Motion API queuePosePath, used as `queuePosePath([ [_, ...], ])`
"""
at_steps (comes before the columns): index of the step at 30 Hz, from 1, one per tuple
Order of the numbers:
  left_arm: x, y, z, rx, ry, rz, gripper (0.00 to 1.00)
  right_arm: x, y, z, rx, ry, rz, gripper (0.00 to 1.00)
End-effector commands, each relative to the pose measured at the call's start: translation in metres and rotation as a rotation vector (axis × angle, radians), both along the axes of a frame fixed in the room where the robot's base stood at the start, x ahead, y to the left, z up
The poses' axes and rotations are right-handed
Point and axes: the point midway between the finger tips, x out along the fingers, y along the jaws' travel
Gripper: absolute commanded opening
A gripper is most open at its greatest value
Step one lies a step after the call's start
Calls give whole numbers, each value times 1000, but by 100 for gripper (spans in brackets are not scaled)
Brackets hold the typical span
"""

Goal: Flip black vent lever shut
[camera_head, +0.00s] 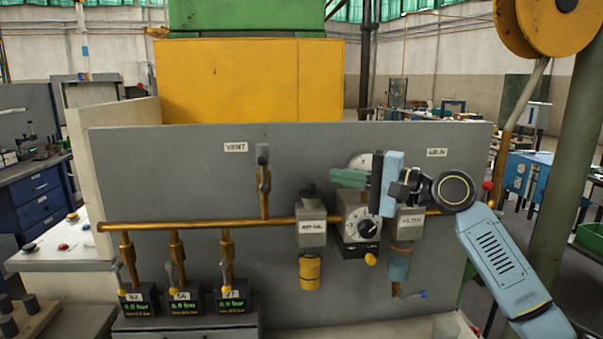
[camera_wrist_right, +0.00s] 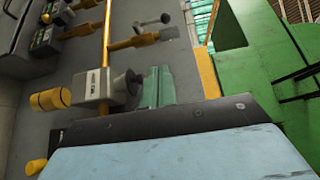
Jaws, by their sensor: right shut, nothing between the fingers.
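The vent lever (camera_head: 263,154) is a small dark grey handle on top of a brass stub that rises from the brass pipe, beside the VENT label (camera_head: 235,147). It looks roughly upright in the head view; its exact angle is hard to tell. The same lever (camera_wrist_right: 152,21) shows near the top of the right wrist view, clear of my fingers. My right gripper (camera_head: 345,178) is shut and empty, to the right of the lever, with its green fingers pointing left in front of the round gauge. The fingers (camera_wrist_right: 158,86) also show in the right wrist view. My left gripper is out of view.
The brass pipe (camera_head: 180,224) runs along the grey panel (camera_head: 130,160). A regulator (camera_head: 311,227) with a black knob stands between vent and gripper. A dial box (camera_head: 362,232) and filter (camera_head: 408,222) are below my right gripper. The panel around the vent lever is clear.

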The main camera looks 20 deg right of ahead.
Motion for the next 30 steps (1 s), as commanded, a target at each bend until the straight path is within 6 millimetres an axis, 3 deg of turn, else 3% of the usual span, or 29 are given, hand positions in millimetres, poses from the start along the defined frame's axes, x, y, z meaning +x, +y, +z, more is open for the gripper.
queuePosePath([
  [15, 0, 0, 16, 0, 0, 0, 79, 72, 68, 2, 1, 0, 2, 0],
  [21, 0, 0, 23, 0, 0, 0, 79, 72, 95, 1, -1, -1, 1, 0],
  [30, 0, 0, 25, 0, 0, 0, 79, 72, 106, 0, 0, 0, -1, 0],
])
